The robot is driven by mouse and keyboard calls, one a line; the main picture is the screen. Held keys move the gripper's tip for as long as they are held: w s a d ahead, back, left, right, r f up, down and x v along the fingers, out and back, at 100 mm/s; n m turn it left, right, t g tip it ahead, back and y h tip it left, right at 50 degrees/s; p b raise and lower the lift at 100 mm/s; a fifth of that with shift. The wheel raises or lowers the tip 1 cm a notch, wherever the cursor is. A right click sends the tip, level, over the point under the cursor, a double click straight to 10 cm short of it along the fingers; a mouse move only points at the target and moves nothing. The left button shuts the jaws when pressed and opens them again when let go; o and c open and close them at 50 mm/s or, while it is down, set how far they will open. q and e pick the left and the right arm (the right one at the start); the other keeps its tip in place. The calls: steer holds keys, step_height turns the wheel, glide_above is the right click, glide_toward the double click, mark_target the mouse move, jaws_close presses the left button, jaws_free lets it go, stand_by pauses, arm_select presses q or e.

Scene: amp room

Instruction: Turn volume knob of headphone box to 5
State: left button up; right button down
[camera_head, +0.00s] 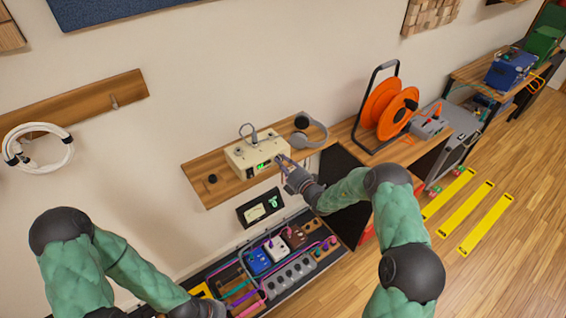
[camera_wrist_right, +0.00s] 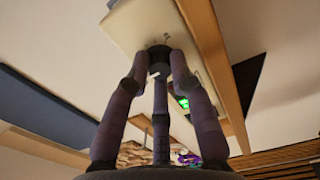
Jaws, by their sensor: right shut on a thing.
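The cream headphone box (camera_head: 243,157) sits on a wooden wall shelf, with a lit green display on its front. It also shows in the right wrist view (camera_wrist_right: 128,24). My right gripper (camera_head: 283,162) is at the right end of the box's front face. In the right wrist view its three fingers (camera_wrist_right: 160,72) are closed around the dark round volume knob (camera_wrist_right: 158,53). The knob's scale and pointer cannot be read. The fingers hide the knob in the head view. My left gripper (camera_head: 205,308) is low at the bottom edge, partly cut off; its fingers are unclear.
Grey headphones (camera_head: 311,131) lie on the shelf (camera_head: 215,190) right of the box; a small black knob (camera_head: 212,179) is at its left. A pedalboard (camera_head: 290,277) with cables lies below. An orange cable reel (camera_head: 384,107) stands to the right.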

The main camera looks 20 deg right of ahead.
steer(key=shift+s+a+f, duration=0.15)
steer(key=shift+f, duration=0.15)
steer(key=c, duration=1.4)
jaws_free()
steer(key=shift+o, duration=0.2)
steer(key=shift+r, duration=0.1)
steer(key=shift+r, duration=0.1)
steer(key=v, duration=1.2)
